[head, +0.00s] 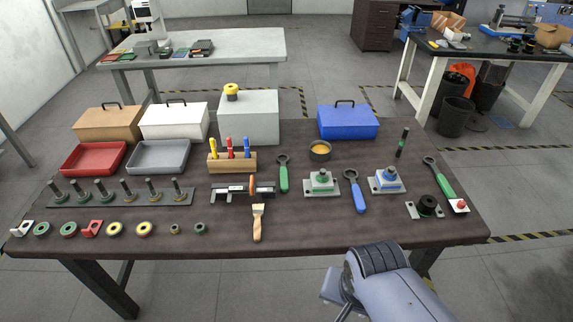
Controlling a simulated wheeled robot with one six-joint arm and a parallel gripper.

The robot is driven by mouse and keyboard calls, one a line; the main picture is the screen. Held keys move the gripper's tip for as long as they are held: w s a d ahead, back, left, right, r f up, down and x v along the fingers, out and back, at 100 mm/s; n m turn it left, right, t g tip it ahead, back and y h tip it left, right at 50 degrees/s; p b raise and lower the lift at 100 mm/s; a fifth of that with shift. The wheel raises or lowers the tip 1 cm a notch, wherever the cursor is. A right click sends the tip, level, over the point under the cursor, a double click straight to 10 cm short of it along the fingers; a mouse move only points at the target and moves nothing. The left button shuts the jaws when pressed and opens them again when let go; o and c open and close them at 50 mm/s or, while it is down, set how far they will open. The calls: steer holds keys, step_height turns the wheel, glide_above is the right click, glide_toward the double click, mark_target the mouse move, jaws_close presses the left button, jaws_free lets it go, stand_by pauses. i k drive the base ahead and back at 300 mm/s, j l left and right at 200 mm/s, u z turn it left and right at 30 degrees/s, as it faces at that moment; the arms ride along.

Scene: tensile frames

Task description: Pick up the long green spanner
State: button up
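Two spanners with green handles lie on the dark workbench (330,222). One green spanner (445,184) is at the right end, slanting, with its dark ring head toward the back; it looks the longer of the two. The other green spanner (283,178) lies near the middle, right of the screwdriver block, and looks a little shorter. A blue-handled spanner (357,195) lies between them. My arm shows at the bottom right, in front of the bench edge and apart from the spanners. I cannot make out its gripper fingers.
A small block with a red button (459,206) sits against the right spanner's handle end. A black round part on a plate (426,209), a blue-topped fixture (387,180) and an upright dark green cylinder (402,143) stand nearby. The front right bench strip is mostly clear.

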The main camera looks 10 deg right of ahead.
mark_target(452, 201)
steer(key=z, duration=1.4)
steer(key=i+l, duration=0.7)
steer(key=i+l+u, duration=0.15)
steer(key=i+l, duration=0.55)
